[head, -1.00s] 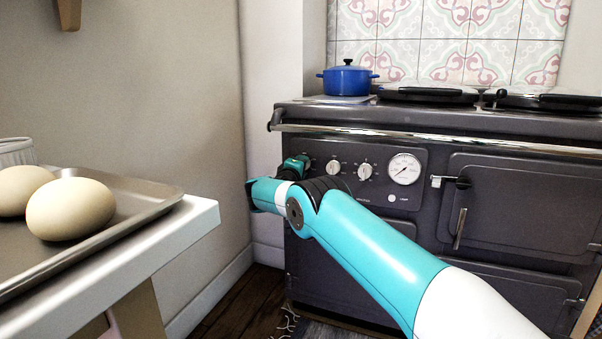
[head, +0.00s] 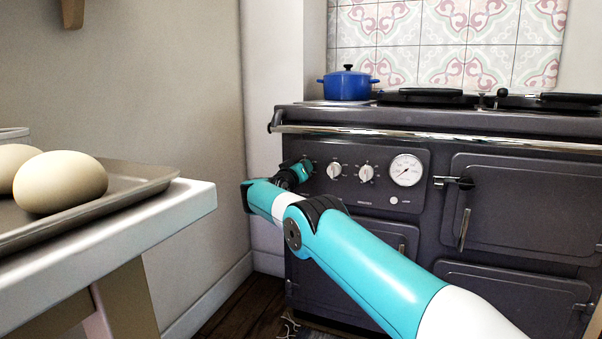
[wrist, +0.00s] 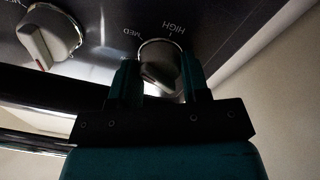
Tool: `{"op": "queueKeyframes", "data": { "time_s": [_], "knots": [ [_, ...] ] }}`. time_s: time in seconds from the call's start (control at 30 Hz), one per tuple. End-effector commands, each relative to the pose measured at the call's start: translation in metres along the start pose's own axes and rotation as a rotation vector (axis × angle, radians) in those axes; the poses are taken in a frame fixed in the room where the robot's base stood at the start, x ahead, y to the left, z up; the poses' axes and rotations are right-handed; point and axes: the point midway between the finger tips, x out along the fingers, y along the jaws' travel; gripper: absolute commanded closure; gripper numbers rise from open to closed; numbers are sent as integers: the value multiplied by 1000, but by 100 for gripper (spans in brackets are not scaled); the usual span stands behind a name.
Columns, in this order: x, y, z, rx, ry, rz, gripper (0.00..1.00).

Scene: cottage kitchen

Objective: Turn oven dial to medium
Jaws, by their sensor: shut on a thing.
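The oven dial (wrist: 160,72) is a silver knob at the left end of the range's control panel. My gripper (wrist: 159,66) is shut on it, with one teal finger on each side in the wrist view. The printed words MED and HIGH show on the panel beside the knob. Its pointer mark is too dark to read. In the head view my gripper (head: 301,169) reaches the panel's left end and hides this dial. The dark range (head: 320,220) stands behind my arm.
Two more dials (head: 334,171) (head: 366,173) and a round gauge (head: 406,170) sit to the right on the panel. A chrome rail (head: 430,139) runs above. A blue pot (head: 347,84) stands on top. At left, a tray (head: 130,182) with eggs lies on a white table (head: 180,205).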

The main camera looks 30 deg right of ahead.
Motion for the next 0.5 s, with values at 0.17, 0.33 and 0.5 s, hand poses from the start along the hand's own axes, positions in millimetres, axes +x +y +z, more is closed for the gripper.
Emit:
{"op": "queueKeyframes", "data": {
  "time_s": [0.17, 0.33, 0.5],
  "knots": [
    [-1, -1, 2, 66, -6, 2, 81],
    [-1, -1, 2, 99, -9, 3, 81],
    [-1, -1, 2, 109, -10, 3, 81]
  ]
}}
